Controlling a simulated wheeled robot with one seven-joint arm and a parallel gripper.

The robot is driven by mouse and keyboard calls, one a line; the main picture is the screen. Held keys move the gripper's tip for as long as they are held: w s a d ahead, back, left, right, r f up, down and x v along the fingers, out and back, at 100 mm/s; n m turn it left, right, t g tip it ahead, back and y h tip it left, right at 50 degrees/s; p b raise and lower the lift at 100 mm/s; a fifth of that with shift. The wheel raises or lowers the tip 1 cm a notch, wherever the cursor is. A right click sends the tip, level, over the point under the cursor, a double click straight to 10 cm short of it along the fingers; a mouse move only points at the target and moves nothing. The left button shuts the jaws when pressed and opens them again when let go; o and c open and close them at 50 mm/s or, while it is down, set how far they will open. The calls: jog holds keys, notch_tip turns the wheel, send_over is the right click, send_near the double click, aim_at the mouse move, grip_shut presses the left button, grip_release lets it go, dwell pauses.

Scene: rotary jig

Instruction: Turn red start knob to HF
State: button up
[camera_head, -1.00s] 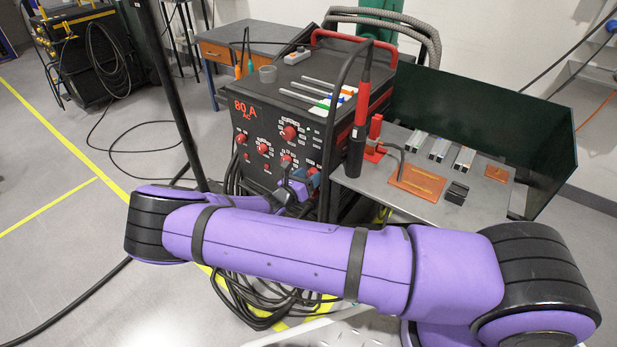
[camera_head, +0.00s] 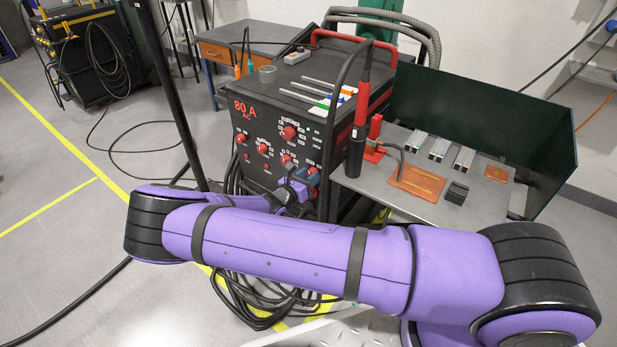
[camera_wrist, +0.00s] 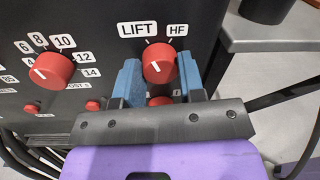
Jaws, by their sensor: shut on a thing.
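The red start knob (camera_wrist: 159,64) is on the black front panel of the welding machine, below the labels LIFT (camera_wrist: 138,29) and HF (camera_wrist: 178,30). It has a short white mark on its face; I cannot tell exactly which label the mark points to. My gripper (camera_wrist: 160,78) has one blue finger on each side of the knob and is shut on it. In the head view my gripper (camera_head: 303,184) is at the lower right of the machine's front (camera_head: 275,150), and the knob is mostly hidden there.
Another red knob (camera_wrist: 50,69) with a number scale is to the left, and a small red button (camera_wrist: 92,105) is below it. A work table (camera_head: 480,200) with a copper plate (camera_head: 417,182) stands right of the machine. Cables lie on the floor below.

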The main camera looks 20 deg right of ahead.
jog(key=m, duration=0.9)
jog(key=shift+m+y, duration=0.3)
jog(key=shift+m, duration=0.1)
dwell(0.4)
jog(key=o, duration=0.9)
jog(key=v, duration=1.1)
jog(key=shift+d, duration=0.1)
jog(key=shift+r+m, duration=0.1)
jog(key=shift+m, duration=0.2)
